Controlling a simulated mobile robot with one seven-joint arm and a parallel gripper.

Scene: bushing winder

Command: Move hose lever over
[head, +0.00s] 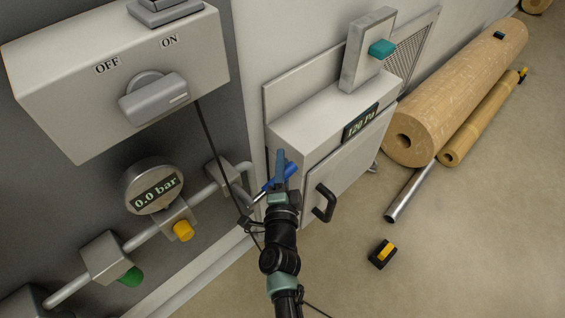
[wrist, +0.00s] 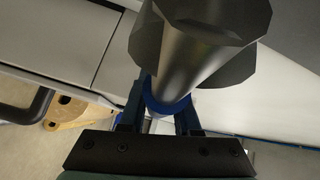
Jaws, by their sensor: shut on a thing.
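The fingers and wrist hide part of the lever.
A gauge (head: 154,186) reads 0.0 bar. A yellow knob (head: 183,231) and a green knob (head: 130,277) sit on the pipe run. A cabinet with a black handle (head: 324,203) stands close right of my gripper. Cardboard rolls (head: 455,90) and a metal tube (head: 409,193) lie on the floor.

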